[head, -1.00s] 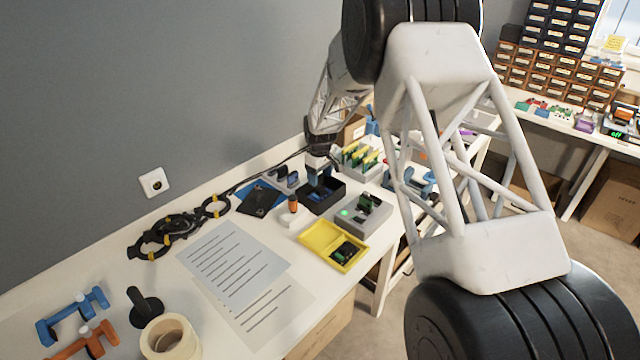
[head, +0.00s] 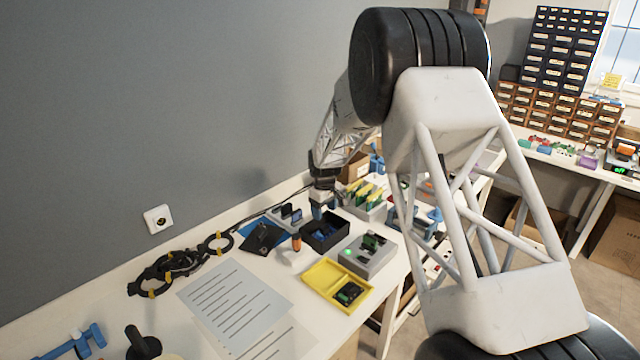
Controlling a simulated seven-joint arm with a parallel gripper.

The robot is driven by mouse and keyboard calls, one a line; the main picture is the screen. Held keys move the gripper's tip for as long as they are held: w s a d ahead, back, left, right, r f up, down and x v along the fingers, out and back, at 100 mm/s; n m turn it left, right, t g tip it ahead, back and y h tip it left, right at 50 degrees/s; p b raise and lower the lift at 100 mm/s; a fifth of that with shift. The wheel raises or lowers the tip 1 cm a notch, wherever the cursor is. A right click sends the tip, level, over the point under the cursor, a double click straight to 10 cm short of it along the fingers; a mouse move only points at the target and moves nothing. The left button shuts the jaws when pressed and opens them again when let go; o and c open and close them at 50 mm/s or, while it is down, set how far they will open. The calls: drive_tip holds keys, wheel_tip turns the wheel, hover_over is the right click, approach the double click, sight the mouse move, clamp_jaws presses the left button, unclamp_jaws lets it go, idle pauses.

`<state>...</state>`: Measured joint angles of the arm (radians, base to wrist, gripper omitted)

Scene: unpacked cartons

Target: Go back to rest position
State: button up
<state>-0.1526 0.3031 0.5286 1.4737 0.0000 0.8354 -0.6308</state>
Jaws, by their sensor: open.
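My gripper (head: 321,208) is at the end of my arm, in the back middle of the head view. It points down above the far edge of a small black open box (head: 337,247) on the white table (head: 215,255). It is small in the picture, and its jaws are open. I see nothing held between them. Something dark blue lies inside the black box.
A grey device with a green light (head: 368,256) and a yellow tray (head: 322,272) stand in front of the box. A grey rack with yellow-green cards (head: 364,204) is right of the gripper. Black cable coils (head: 165,272) and paper sheets (head: 235,302) lie left.

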drive_tip(key=s+d+r+m+t, duration=0.15)
drive_tip(key=s+d+r, duration=0.25)
drive_tip(key=s+r, duration=0.75)
drive_tip(key=s+d+r+m, duration=0.3)
drive_tip(key=s+d+r, duration=0.2)
drive_tip(key=s+r, duration=0.65)
drive_tip(key=s+d+r+m, duration=0.1)
drive_tip(key=s+d+m, duration=0.1)
drive_tip(key=s, duration=1.5)
drive_tip(key=s+d+r+m+t, duration=0.1)
drive_tip(key=s+d+r+m, duration=0.1)
drive_tip(key=s, duration=1.5)
drive_tip(key=shift+s+d+m, duration=0.2)
drive_tip(key=shift+d+m, duration=0.15)
drive_tip(key=shift+d, duration=0.05)
